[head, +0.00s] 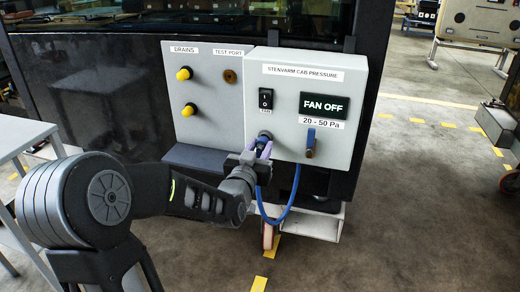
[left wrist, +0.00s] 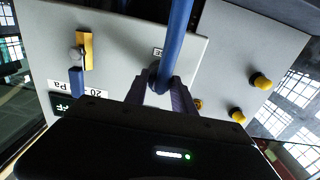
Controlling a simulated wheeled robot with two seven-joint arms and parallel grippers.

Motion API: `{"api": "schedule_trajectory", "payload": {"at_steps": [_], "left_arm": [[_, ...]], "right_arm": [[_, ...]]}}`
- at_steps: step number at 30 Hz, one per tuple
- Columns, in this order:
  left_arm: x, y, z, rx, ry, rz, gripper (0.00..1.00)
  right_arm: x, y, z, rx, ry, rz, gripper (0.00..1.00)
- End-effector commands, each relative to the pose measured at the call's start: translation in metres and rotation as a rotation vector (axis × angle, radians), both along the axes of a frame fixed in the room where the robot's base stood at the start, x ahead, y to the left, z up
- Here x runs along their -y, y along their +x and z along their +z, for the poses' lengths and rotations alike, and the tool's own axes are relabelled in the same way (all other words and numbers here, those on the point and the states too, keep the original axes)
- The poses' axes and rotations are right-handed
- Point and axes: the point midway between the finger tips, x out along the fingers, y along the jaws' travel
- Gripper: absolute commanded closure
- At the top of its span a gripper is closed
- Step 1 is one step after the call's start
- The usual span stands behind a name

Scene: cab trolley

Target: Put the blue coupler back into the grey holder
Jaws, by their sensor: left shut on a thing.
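My left gripper (head: 262,148) is shut at the lower left of the grey control box (head: 350,75), just under the fan switch. In the left wrist view its two fingers (left wrist: 160,95) close around the end of the blue hose, where the blue coupler (left wrist: 160,82) is mostly hidden. The blue hose (head: 284,217) loops down below the gripper in the head view. A dark round fitting (head: 265,135), perhaps the grey holder, shows at the fingertips. I cannot tell whether the coupler is seated in it. My right gripper is not in view.
A brass valve with a blue lever (head: 310,141) sits to the right on the box. The side panel (head: 205,110) carries two yellow drain caps (head: 184,74) and a brass test port (head: 230,76). A dark ledge (head: 205,158) is below it. The display reads FAN OFF.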

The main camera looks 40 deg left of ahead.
Motion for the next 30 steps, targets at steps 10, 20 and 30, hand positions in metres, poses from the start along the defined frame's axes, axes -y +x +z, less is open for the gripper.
{"api": "schedule_trajectory", "payload": {"at_steps": [10, 20, 30], "left_arm": [[-0.0002, 0.0000, 0.0009, 0.001, 0.000, 0.000, 1.00], [-0.0002, 0.0000, 0.0002, 0.002, 0.001, 0.000, 1.00], [-0.0004, -0.0001, 0.0008, 0.001, 0.000, 0.000, 1.00]], "right_arm": [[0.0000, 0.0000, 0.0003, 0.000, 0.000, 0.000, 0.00], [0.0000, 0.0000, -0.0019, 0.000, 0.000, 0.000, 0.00], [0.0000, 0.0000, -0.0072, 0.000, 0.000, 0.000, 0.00]]}}
